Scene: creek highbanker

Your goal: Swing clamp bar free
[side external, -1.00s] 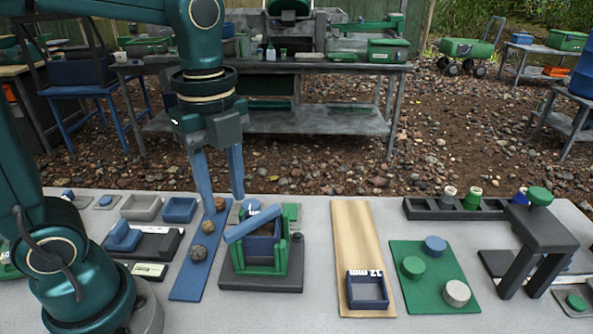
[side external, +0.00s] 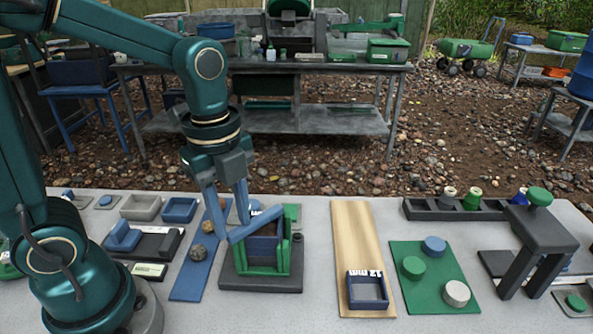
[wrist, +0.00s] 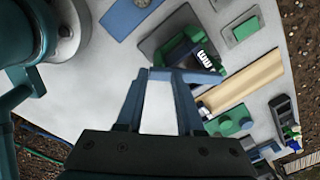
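The blue clamp bar (side external: 257,223) lies tilted across the top of the green clamp frame (side external: 253,270), its right end higher in the side view. The frame holds a dark blue box (side external: 263,246) and stands on a dark base plate (side external: 285,285). My gripper (side external: 232,230) is low at the bar's left end, with its blue fingers apart and pointing down. In the wrist view the bar (wrist: 205,78) runs off to the right from my fingertips (wrist: 158,74). I cannot tell whether a finger touches the bar. The bar's left end is partly hidden by the fingers.
A blue strip with stones (side external: 190,280) lies left of the clamp. A wooden board (side external: 352,235) with a small blue tray (side external: 367,303) lies to the right, then a green mat with round knobs (side external: 420,258). A dark stand (side external: 540,230) rises at the far right.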

